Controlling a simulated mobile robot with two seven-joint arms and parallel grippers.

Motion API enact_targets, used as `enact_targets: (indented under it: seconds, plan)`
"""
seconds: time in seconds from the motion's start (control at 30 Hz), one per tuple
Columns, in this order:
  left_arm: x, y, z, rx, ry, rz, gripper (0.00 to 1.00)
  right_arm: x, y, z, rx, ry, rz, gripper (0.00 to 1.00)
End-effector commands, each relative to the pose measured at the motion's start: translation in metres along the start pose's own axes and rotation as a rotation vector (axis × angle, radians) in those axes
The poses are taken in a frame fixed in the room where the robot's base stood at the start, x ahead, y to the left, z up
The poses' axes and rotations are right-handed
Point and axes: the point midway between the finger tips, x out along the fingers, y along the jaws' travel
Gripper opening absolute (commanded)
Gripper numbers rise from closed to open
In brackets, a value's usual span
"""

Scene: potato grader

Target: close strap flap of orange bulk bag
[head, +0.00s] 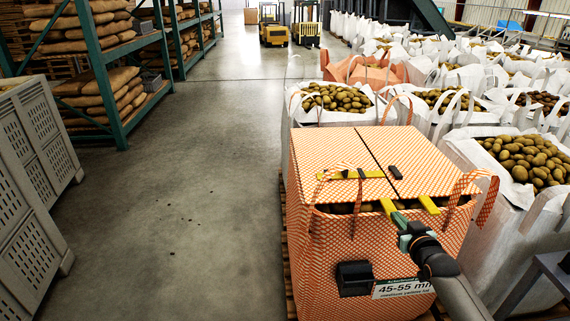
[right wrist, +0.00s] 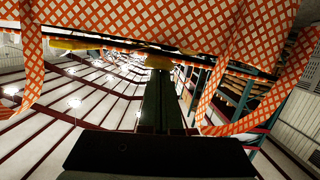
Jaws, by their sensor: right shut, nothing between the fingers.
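The orange bulk bag (head: 340,235), with a white lattice pattern, stands in front of me in the head view. Its top panels (head: 345,150) lie nearly flat, with a dark seam between them. A dark gap with some potatoes shows under the front edge. A yellow strip (head: 350,174) lies on the top, and two short yellow pieces (head: 388,206) (head: 430,205) show at the front edge. My right gripper (head: 399,218) is shut and empty at that edge, by the left short piece. In the right wrist view its fingers (right wrist: 160,76) point at a yellow piece (right wrist: 158,58); contact is unclear. My left gripper is not in view.
Loop straps (head: 463,190) stand up at the bag's corners. White bags of potatoes (head: 520,160) crowd the right and back. Grey crates (head: 35,170) and a green rack (head: 105,90) stand left. The aisle floor (head: 210,180) is clear.

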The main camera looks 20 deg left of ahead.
Motion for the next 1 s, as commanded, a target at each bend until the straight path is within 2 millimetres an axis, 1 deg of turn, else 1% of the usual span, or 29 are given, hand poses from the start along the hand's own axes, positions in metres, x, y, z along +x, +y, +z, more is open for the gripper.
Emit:
enact_targets:
  seconds: [0.2, 0.7, 0.77, 0.87, 1.0]
  plan:
    - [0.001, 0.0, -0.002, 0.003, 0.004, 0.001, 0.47, 0.0, 0.0, 0.002, 0.0, -0.004, 0.0, 0.0]
    - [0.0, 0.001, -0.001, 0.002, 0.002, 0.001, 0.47, 0.0, 0.0, 0.002, 0.0, -0.007, 0.0, 0.0]
    - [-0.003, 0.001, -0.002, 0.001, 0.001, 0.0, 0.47, -0.001, 0.0, -0.001, 0.0, -0.007, 0.0, 0.0]
    - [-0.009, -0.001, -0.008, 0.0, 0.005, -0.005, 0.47, -0.004, 0.001, -0.012, 0.0, -0.005, 0.001, 0.0]
    - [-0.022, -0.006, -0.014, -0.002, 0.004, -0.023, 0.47, -0.009, 0.004, -0.035, 0.0, -0.002, 0.002, 0.0]
